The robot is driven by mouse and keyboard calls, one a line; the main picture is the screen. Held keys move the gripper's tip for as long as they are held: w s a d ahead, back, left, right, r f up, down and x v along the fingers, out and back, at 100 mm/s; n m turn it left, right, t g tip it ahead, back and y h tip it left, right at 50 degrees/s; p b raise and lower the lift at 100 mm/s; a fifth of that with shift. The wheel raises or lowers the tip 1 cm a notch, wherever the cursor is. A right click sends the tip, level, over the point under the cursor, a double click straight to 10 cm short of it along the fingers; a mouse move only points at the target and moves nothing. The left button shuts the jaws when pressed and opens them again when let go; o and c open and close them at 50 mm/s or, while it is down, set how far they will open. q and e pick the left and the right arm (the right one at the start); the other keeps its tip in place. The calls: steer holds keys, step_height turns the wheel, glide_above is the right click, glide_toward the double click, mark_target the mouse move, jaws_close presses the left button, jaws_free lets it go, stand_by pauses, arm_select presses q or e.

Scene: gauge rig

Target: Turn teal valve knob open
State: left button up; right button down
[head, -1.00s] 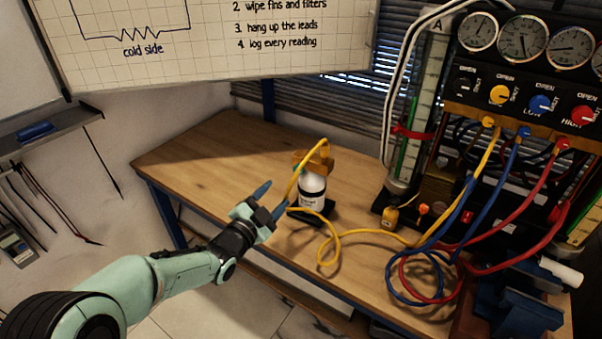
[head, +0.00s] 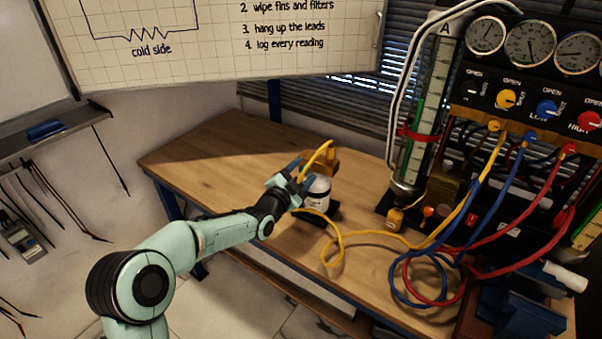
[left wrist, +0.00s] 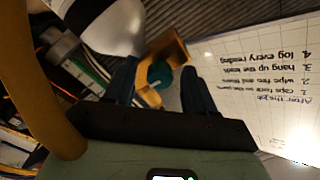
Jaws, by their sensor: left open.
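The teal valve knob (left wrist: 160,74) sits on a yellow-orange valve body (left wrist: 165,52) in the left wrist view. My left gripper (left wrist: 158,70) is open, with one dark finger on each side of the knob; I cannot tell whether they touch it. In the head view the left gripper (head: 290,170) is at the left side of the valve body (head: 322,160), on top of a white bottle (head: 318,190). The gripper hides the knob there. My right gripper is not in view.
A yellow hose (head: 334,238) runs from the valve over the wooden table (head: 215,150) to the gauge manifold (head: 520,110) at right. Blue and red hoses (head: 430,290) loop on the table's right. The table's left part is clear. A whiteboard (head: 220,40) hangs behind.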

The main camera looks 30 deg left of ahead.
arm_select(q)
jaws_close()
steer(key=shift+n, duration=0.3)
steer(key=shift+n+b, duration=0.65)
steer(key=shift+n, duration=0.25)
steer(key=n, duration=0.2)
steer(key=shift+n+b, duration=0.3)
steer(key=shift+b, duration=0.1)
steer(key=n, duration=0.2)
steer(key=shift+n, duration=0.4)
steer(key=n, duration=0.3)
steer(key=shift+n, duration=0.3)
steer(key=n, duration=0.6)
steer(key=shift+p, duration=0.4)
steer(key=shift+n, duration=0.4)
